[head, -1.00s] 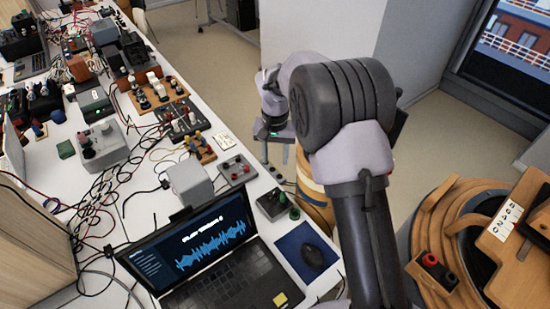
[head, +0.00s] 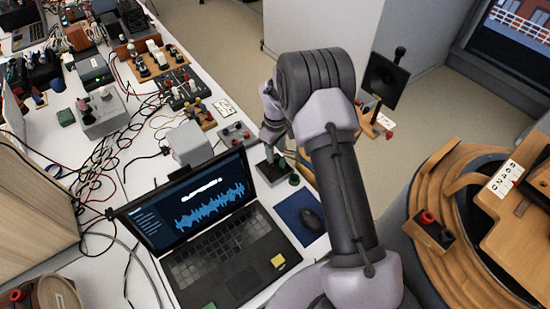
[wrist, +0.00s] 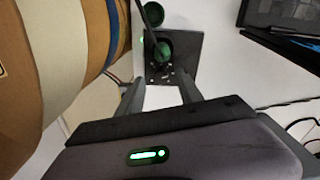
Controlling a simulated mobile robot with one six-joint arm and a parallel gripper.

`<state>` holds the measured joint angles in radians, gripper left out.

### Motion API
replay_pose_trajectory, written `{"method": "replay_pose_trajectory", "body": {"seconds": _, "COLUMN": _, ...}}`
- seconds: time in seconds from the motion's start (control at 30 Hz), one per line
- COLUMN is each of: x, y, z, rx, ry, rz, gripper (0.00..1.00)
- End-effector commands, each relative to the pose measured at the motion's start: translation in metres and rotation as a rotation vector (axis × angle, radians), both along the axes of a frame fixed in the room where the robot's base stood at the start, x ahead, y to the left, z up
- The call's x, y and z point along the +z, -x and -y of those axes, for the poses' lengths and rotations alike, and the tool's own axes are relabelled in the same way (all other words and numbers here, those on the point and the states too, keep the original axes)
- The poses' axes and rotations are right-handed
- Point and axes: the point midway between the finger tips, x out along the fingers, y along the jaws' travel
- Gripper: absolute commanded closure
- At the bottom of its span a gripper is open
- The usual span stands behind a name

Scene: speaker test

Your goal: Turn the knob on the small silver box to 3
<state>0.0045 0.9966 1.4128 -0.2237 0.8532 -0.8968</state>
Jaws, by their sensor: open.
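A small box (head: 265,178) with a dark grey top stands on the white table, right of the laptop. Its green knob (wrist: 164,50) shows in the wrist view, with small pale marks on the panel (wrist: 160,75) around it. The marks are too small to read, and I cannot tell the knob's setting. My gripper (head: 274,154) is over this box in the head view and partly hides it. In the wrist view my gripper (wrist: 160,85) is open and empty, its fingers pointing at the knob from either side. I see no contact with the knob.
An open laptop (head: 230,238) and a mouse (head: 312,219) on a blue pad are close by. A second green round part (wrist: 154,14) is beyond the knob. Cables clutter the table's left.

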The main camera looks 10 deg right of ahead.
Motion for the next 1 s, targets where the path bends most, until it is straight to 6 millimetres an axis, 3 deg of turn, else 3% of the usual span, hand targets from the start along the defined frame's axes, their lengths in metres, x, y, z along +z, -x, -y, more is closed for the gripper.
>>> {"method": "replay_pose_trajectory", "body": {"seconds": 0.13, "x": -0.019, "y": 0.0, "z": 0.0, "rx": 0.0, "ry": 0.0, "rz": 0.0, "gripper": 0.57}}
{"method": "replay_pose_trajectory", "body": {"seconds": 0.43, "x": -0.021, "y": 0.0, "z": 0.0, "rx": 0.0, "ry": -0.001, "rz": 0.001, "gripper": 0.57}}
{"method": "replay_pose_trajectory", "body": {"seconds": 0.67, "x": -0.021, "y": 0.0, "z": 0.0, "rx": -0.001, "ry": -0.001, "rz": 0.001, "gripper": 1.0}}
{"method": "replay_pose_trajectory", "body": {"seconds": 0.83, "x": -0.021, "y": 0.0, "z": 0.0, "rx": -0.026, "ry": -0.001, "rz": 0.001, "gripper": 1.0}}
{"method": "replay_pose_trajectory", "body": {"seconds": 1.0, "x": -0.021, "y": 0.0, "z": -0.001, "rx": -0.226, "ry": 0.0, "rz": 0.001, "gripper": 1.0}}
